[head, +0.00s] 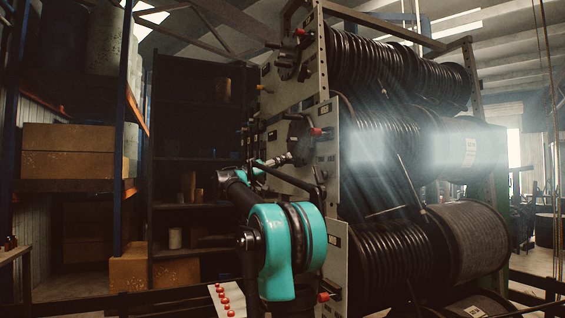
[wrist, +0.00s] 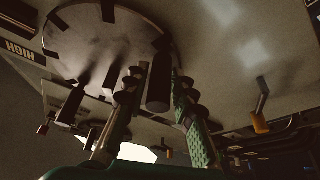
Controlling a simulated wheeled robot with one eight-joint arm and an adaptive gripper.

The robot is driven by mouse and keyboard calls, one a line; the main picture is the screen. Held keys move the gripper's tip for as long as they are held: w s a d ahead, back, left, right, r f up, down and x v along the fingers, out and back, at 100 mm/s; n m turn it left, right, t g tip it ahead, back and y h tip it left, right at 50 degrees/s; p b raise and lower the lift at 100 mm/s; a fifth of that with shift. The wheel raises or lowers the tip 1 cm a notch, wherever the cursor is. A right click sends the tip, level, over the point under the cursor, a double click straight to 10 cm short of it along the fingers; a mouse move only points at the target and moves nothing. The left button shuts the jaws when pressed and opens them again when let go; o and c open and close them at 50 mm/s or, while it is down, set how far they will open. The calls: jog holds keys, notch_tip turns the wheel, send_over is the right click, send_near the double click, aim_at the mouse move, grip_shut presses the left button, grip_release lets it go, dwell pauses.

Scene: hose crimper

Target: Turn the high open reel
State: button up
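In the wrist view, a pale round plate (wrist: 100,35) on the grey panel carries several dark pegs. A "HIGH" label (wrist: 20,52) is at its left. One dark cylindrical handle (wrist: 158,88) points toward the camera. My gripper (wrist: 158,75) has one finger on each side of this handle, with narrow gaps showing beside it, so it looks open around the handle. Contact at the fingertips is unclear. In the head view, my gripper (head: 292,158) is at the middle panel, beside a dark round control (head: 298,138); the fingers are too small to read there.
Panels with red-tipped levers, such as the middle lever (head: 317,131), stand before stacked hose reels (head: 385,150). In the wrist view, an orange-tipped lever (wrist: 261,122) is right of my fingers. Shelves with cardboard boxes (head: 68,150) stand left.

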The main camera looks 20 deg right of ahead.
grip_shut()
jog(key=shift+s, duration=0.1)
